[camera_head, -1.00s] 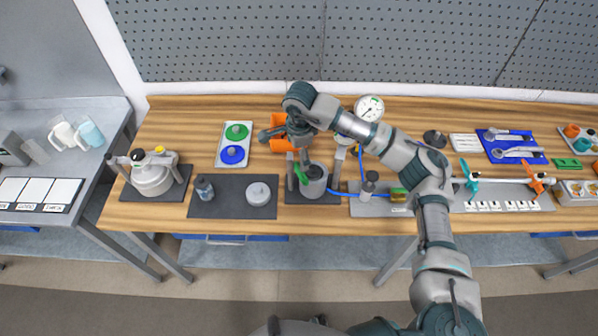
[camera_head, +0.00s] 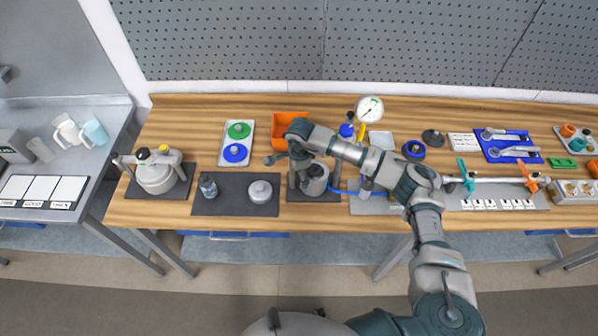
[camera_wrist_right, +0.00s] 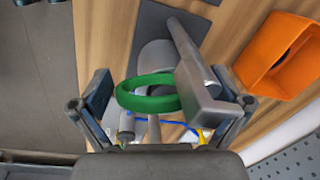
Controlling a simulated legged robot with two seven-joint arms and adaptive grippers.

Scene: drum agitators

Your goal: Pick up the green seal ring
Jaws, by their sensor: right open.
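The green seal ring (camera_wrist_right: 148,94) shows in the wrist view between the two fingers of my right gripper (camera_wrist_right: 152,100). The right finger appears close to the ring's edge; I cannot tell whether they touch. The fingers are apart. In the head view my right gripper (camera_head: 299,170) is above the left part of a grey pot (camera_head: 316,180) on a dark mat, and the ring is hidden there behind the gripper. My left gripper is not in view.
An orange bin (camera_head: 290,118) stands just behind the gripper. A white tray (camera_head: 222,160) with green and blue knobbed discs is to the left. A lidded pot (camera_head: 156,178) is farther left, and a dial gauge (camera_head: 369,109) is behind to the right. A blue hose (camera_head: 343,192) runs beside the pot.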

